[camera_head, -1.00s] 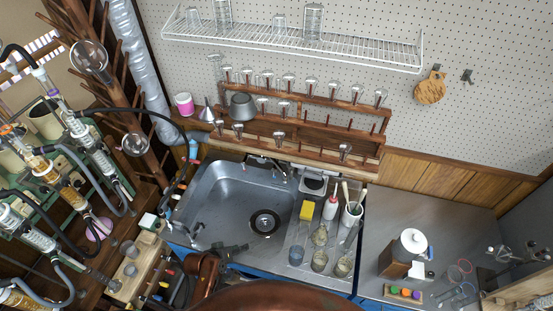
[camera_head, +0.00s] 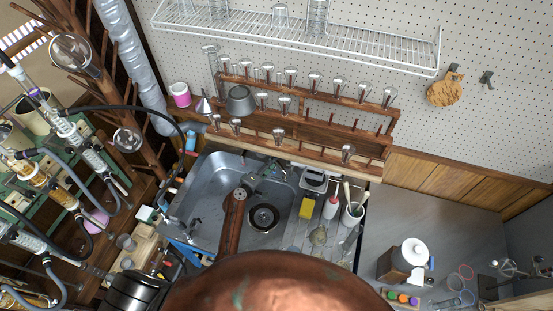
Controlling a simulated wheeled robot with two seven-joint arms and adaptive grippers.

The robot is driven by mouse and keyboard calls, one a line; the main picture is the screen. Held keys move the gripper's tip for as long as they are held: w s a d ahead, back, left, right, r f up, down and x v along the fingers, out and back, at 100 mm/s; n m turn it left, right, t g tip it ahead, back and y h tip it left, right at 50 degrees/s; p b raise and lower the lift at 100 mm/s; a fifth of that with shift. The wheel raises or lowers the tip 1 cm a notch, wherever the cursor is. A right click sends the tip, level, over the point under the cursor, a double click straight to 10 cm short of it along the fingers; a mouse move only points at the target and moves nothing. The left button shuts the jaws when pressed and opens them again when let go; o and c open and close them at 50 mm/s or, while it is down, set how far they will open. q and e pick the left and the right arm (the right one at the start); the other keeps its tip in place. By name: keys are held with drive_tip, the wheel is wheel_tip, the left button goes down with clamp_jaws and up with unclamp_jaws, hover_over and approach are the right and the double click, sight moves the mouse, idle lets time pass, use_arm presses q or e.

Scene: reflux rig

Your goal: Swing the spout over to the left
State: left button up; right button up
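The sink (camera_head: 205,178) is a grey steel basin with a round dark drain. The tap with its spout (camera_head: 268,166) is at the back rim of the sink, small and partly covered by my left gripper. My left gripper (camera_head: 252,180) is over the back of the basin, close to the spout. Its copper-coloured arm comes up from below. The fingers are small and blend with the tap, so I cannot tell whether they touch it or are open. My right gripper is not in view.
A wooden rack with upturned glassware (camera_head: 300,130) stands behind the sink. Glass apparatus and hoses crowd the left.

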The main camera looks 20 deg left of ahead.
use_arm(q)
drive_tip(key=x, duration=0.2)
drive_tip(key=shift+w+f, duration=0.15)
drive_tip(key=shift+w, duration=0.15)
drive_tip(key=shift+w+d, duration=0.15)
drive_tip(key=shift+w, duration=0.25)
drive_tip(key=shift+s, duration=0.1)
drive_tip(key=c, duration=0.6)
clamp_jaws()
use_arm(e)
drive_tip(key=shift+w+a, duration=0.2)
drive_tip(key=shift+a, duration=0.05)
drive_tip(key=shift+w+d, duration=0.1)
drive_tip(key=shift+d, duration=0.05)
